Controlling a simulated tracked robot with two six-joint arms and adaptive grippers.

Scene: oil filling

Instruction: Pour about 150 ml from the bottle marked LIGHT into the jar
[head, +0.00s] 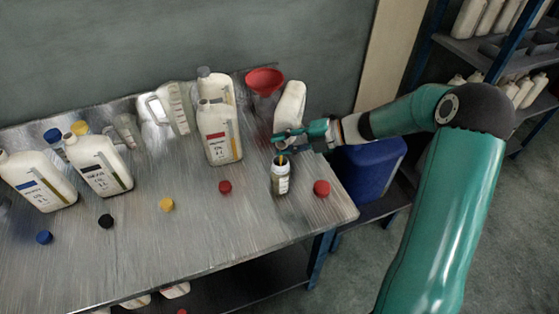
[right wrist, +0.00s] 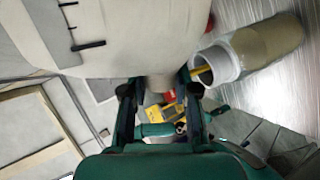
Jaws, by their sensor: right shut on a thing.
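My right gripper (head: 288,139) is shut on a cream bottle (head: 290,105) and holds it tilted, neck down, above the right part of the table. In the right wrist view the bottle (right wrist: 110,30) fills the top, with its neck between the fingers (right wrist: 158,88). The jar (head: 280,183) stands upright on the table just below the gripper, its mouth open. In the wrist view the jar (right wrist: 265,48) is beside the bottle's neck. A thin yellow streak (right wrist: 203,68) shows at its mouth; I cannot tell whether it is flowing oil. The bottle's marking is unreadable. My left gripper is out of view.
A red funnel (head: 265,80) stands behind the jar. A red-labelled bottle (head: 219,140), clear jugs (head: 173,108) and other bottles (head: 100,168) stand further left. Loose caps, including a red one (head: 321,188) beside the jar, lie along the front. A blue drum (head: 370,168) is beyond the table's right edge.

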